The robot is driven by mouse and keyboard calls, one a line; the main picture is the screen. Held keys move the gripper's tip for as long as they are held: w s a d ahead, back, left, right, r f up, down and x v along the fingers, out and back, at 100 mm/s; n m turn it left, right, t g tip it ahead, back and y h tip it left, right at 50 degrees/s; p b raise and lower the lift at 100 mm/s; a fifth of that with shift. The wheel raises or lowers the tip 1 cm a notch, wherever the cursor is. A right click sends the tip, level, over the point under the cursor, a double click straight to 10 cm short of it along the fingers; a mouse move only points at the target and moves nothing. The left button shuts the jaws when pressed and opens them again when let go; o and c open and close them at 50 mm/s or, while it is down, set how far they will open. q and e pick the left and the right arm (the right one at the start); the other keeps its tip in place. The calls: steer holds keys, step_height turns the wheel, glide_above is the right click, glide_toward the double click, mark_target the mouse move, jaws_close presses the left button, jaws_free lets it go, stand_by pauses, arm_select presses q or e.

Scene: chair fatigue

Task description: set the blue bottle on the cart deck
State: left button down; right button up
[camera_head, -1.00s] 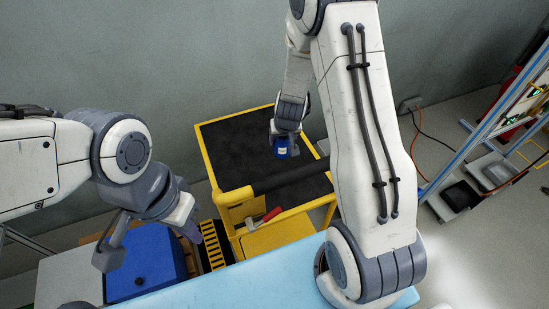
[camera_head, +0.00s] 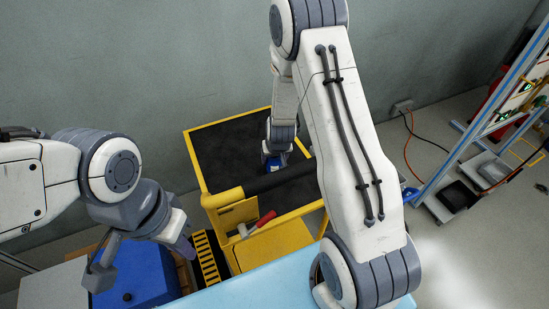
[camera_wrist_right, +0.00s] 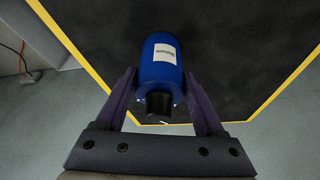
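The blue bottle (camera_head: 272,164), with a white label, is in my right gripper (camera_head: 274,157) over the black deck of the yellow cart (camera_head: 228,150). In the right wrist view the bottle (camera_wrist_right: 160,70) sits between the two fingers of the right gripper (camera_wrist_right: 162,82), which lie against its sides, its dark cap toward the camera. The black deck (camera_wrist_right: 235,50) fills the background there. I cannot tell whether the bottle's base touches the deck. In the head view the cart's handle bar hides part of the bottle. My left gripper (camera_head: 140,257) is open and empty, at the lower left.
The cart's thick black handle bar (camera_head: 278,180) crosses in front of the bottle. A red-handled tool (camera_head: 257,224) lies on the yellow front part. A blue box (camera_head: 140,275) is below the left gripper. A light blue surface (camera_head: 260,287) is nearest. Most of the deck is clear.

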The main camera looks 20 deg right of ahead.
steer(key=shift+o, duration=1.2)
steer(key=shift+r, duration=0.25)
steer(key=p+v, duration=0.4)
steer(key=v, duration=0.8)
steer(key=shift+p, duration=0.3)
steer(key=shift+s+f, duration=0.1)
steer(key=shift+f, duration=0.05)
